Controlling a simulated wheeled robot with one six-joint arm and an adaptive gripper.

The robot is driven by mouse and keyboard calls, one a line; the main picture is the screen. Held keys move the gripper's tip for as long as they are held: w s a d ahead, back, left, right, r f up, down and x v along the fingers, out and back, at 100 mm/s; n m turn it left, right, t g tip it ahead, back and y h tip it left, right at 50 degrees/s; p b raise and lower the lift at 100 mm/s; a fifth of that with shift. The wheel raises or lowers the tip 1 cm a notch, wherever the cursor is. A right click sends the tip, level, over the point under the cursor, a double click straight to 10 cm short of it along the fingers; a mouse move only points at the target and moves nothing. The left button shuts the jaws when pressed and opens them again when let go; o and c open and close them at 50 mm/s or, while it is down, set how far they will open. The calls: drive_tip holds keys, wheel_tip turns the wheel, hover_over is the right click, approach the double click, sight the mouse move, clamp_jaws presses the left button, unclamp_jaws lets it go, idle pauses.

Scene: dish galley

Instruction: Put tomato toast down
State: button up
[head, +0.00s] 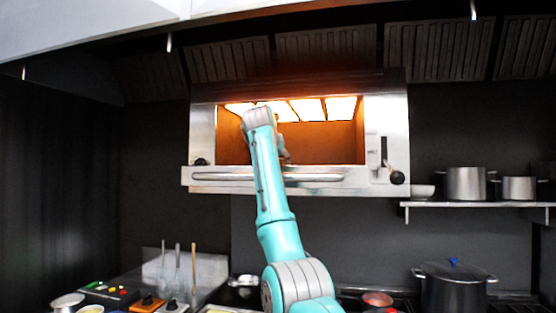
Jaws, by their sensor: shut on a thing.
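My teal arm reaches up into the glowing grill oven (204,125). My gripper (285,154) is mostly hidden behind the arm's wrist, inside the oven opening, with only a small dark part showing to the right of the wrist. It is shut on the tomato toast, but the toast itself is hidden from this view. I cannot see how close it is to the oven floor.
The oven has bright heating panels (312,109) at its top, a front handle bar (312,177) and a lever knob (397,177). Pots (466,184) stand on a shelf at right. A large lidded pot (453,293) is below. The oven's right side is clear.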

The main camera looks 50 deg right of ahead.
drive_tip(key=shift+f, duration=0.35)
drive_tip(key=o, duration=1.3)
drive_tip(key=shift+o, duration=0.2)
drive_tip(key=v, duration=1.2)
drive_tip(key=shift+w, duration=0.1)
